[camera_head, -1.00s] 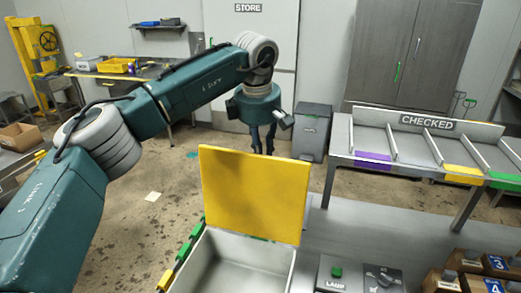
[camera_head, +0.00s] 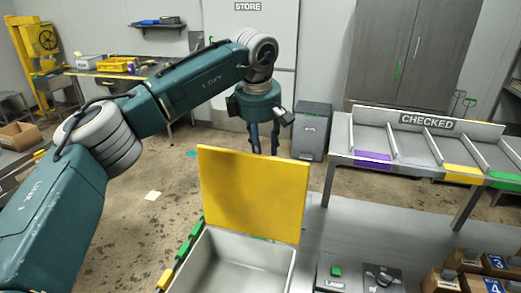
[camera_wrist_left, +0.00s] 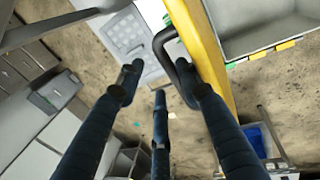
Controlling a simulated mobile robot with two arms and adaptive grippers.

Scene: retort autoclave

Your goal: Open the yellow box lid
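The yellow box lid (camera_head: 253,195) stands up roughly vertical at the far side of the grey box (camera_head: 240,262), whose inside shows open and empty where visible. My left gripper (camera_head: 264,143) is behind the lid, its fingertips partly hidden by the lid's top edge. In the left wrist view the lid (camera_wrist_left: 203,50) is seen edge-on, with a black handle (camera_wrist_left: 163,42) on its outer face. The dark fingers of my left gripper (camera_wrist_left: 158,85) are spread apart; one fingertip is close to the handle, contact unclear. My right gripper is in neither view.
The CHECKED rack (camera_head: 425,122) stands at right. A grey bin (camera_head: 311,132) stands behind the lid. Open floor lies left of the box.

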